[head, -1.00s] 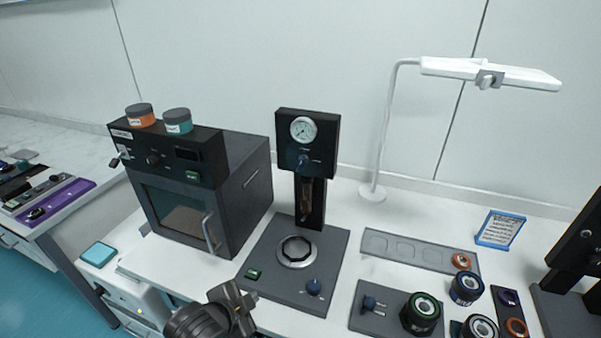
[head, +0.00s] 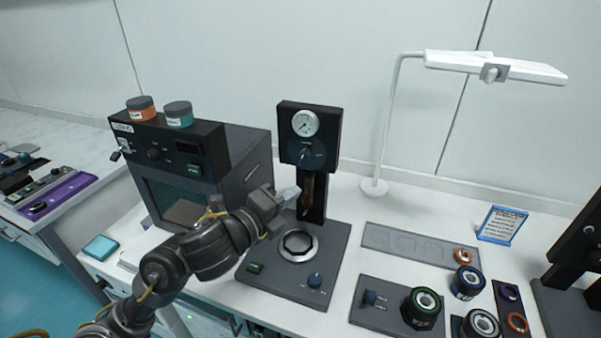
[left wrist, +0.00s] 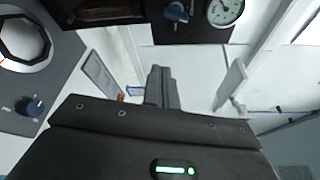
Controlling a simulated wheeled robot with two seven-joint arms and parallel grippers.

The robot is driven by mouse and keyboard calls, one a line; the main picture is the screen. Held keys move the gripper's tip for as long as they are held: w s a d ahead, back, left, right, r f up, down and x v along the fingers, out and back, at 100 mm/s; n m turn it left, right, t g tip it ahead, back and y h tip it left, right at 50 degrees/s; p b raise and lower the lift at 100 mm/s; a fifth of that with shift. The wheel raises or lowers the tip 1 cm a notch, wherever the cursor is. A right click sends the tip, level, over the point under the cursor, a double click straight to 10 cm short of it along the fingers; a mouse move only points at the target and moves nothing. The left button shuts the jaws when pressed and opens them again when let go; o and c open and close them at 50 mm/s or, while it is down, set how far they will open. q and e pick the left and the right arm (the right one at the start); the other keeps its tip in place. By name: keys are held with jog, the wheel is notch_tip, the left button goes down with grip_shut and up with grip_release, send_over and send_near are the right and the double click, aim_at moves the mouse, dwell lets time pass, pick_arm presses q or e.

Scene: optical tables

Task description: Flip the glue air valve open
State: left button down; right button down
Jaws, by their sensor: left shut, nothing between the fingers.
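The glue station is a black column on a dark base (head: 262,290), with a round pressure gauge (head: 305,123) near its top. Below the gauge is a blue valve knob (head: 305,157), which also shows at the top of the left wrist view (left wrist: 177,13). A syringe hangs in the column under it, partly hidden. My left gripper (head: 291,194) is shut and empty, in front of the column and below the valve, apart from the knob in the picture. Its closed fingers also show in the left wrist view (left wrist: 161,88). My right gripper is not in view.
A dark oven (head: 240,170) with two jars on top stands left of the column. A white lamp (head: 375,140), a grey tray (head: 400,246) and several ringed lens mounts are to the right. A blue knob (head: 315,280) sits on the station base.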

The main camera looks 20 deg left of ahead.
aim_at(303, 158)
pick_arm(q)
jog(key=x, duration=1)
jog(key=shift+r, duration=0.1)
jog(key=a+p, duration=0.1)
jog(key=a+r+p, duration=0.1)
jog(key=a, duration=0.1)
jog(key=shift+w+r+p, duration=0.1)
jog(key=shift+w+p, duration=0.05)
jog(key=shift+p, duration=0.2)
jog(key=shift+a, duration=0.45)
jog(key=shift+d, duration=0.1)
